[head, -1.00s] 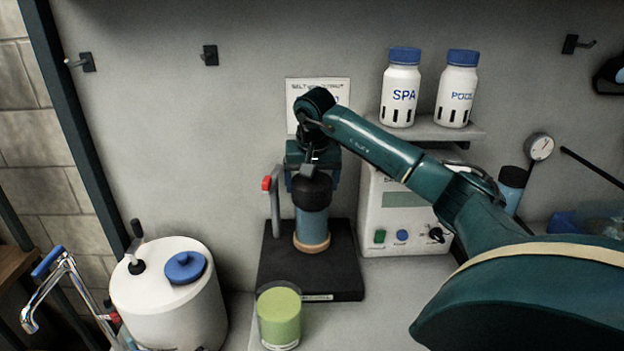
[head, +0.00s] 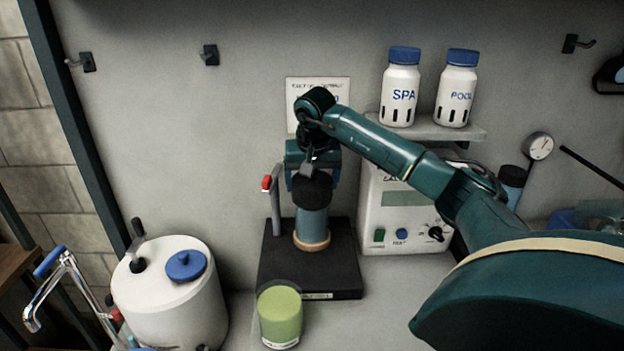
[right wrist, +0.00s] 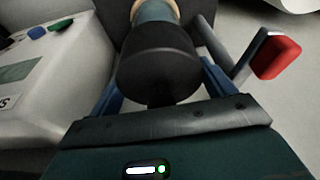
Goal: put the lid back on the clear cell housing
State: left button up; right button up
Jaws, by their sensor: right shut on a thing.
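The clear cell housing (head: 312,224) stands upright on a black base plate (head: 344,284), with a bluish body and a tan ring at its foot. The black lid (head: 312,188) is at the top of the housing, in line with it; I cannot tell whether it is fully seated. My right gripper (head: 309,168) comes from above and is shut on the lid. In the right wrist view, the lid (right wrist: 158,66) sits between the blue fingers and hides most of the housing (right wrist: 155,11). My left gripper is not in view.
A red-tipped lever (head: 268,184) stands just left of the housing. A white instrument box (head: 376,235) is close on the right. A green-filled cup (head: 280,316) stands in front, a white tank (head: 170,305) at left. Two bottles (head: 400,88) stand on a shelf above.

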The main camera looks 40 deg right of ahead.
jog(key=shift+f+p, duration=0.15)
jog(key=shift+p, duration=0.3)
dwell(1.7)
jog(key=o, duration=0.9)
jog(key=shift+r, duration=3.5)
jog(key=shift+c, duration=0.4)
grip_shut()
